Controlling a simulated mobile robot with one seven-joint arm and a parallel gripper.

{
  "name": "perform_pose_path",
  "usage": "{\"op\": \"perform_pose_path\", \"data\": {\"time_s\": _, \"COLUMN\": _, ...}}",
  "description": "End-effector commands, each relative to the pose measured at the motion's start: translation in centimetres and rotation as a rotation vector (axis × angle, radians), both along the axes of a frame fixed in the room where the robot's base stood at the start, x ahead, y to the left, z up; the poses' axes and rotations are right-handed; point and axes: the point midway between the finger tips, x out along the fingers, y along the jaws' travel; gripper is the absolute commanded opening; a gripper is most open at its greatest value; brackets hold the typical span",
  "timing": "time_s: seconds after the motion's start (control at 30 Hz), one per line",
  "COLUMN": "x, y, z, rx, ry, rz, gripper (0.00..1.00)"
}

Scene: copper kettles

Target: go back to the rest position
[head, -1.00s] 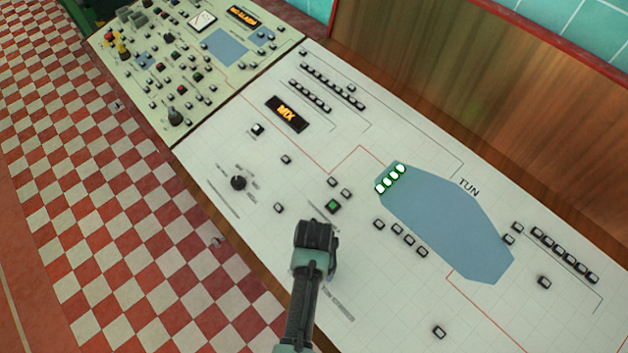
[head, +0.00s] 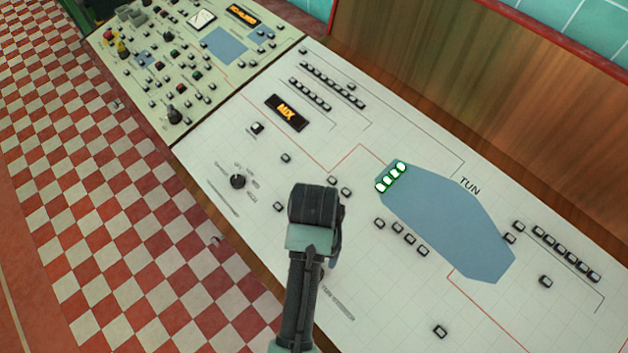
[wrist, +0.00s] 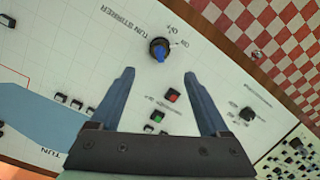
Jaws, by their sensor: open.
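My gripper (head: 315,205) is above the pale control panel (head: 350,270) in the head view, seen from behind. Its fingers do not show there. In the wrist view my gripper (wrist: 159,75) has its two fingers wide apart, with nothing between them. Beyond the fingertips is a blue knob (wrist: 159,50) on a dark base, by the label "TUN STIRRER". A red button (wrist: 172,96) and a green button (wrist: 157,116) show between the fingers, on the panel below. In the head view my gripper hides part of the panel.
A wooden backboard (head: 480,90) rises behind the panel. A dark knob (head: 237,181) and an orange "MIX" display (head: 286,112) are to the left. A second panel (head: 150,60) stands further left. The checkered floor (head: 120,230) in front is clear.

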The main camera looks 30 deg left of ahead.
Motion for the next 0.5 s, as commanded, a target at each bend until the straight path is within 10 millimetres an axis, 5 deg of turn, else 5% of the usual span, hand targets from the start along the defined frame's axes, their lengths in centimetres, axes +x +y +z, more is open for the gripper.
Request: {"op": "perform_pose_path", "data": {"time_s": 0.5, "x": -0.01, "y": 0.0, "z": 0.93, "rx": 0.0, "ry": 0.0, "rz": 0.0, "gripper": 0.79}}
